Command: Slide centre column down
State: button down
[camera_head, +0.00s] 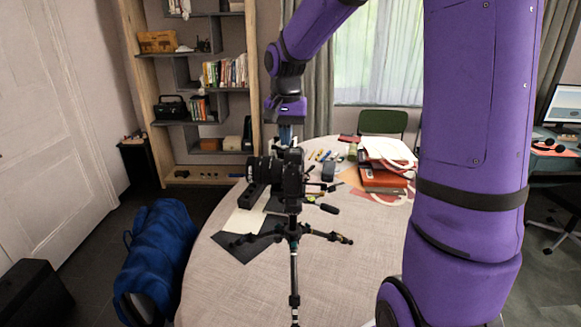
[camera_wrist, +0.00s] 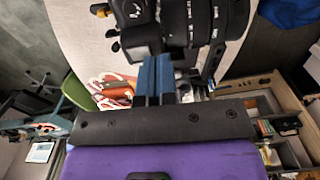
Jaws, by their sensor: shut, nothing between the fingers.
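A black tripod (camera_head: 293,232) stands with its legs spread low on the round table (camera_head: 225,285). Its centre column (camera_head: 292,219) is short in view between the leg hub and the head; much of it is hidden by the head and handles. A black camera (camera_head: 292,180) with a large lens sits on top, and it fills the upper part of the wrist view (camera_wrist: 205,20). My gripper (camera_head: 285,143) points down just behind and above the camera. Its blue fingers (camera_wrist: 154,60) are together and empty, close beside the camera; whether they touch it I cannot tell.
Red and orange books with a white bag (camera_head: 385,170) lie at the table's right back. Pens and small items lie behind the tripod. Dark and white sheets (camera_head: 243,235) lie to its left. The near right tabletop is clear.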

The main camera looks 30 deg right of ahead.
jog(key=shift+f, duration=3.9)
dwell(0.7)
jog(key=shift+r, duration=3)
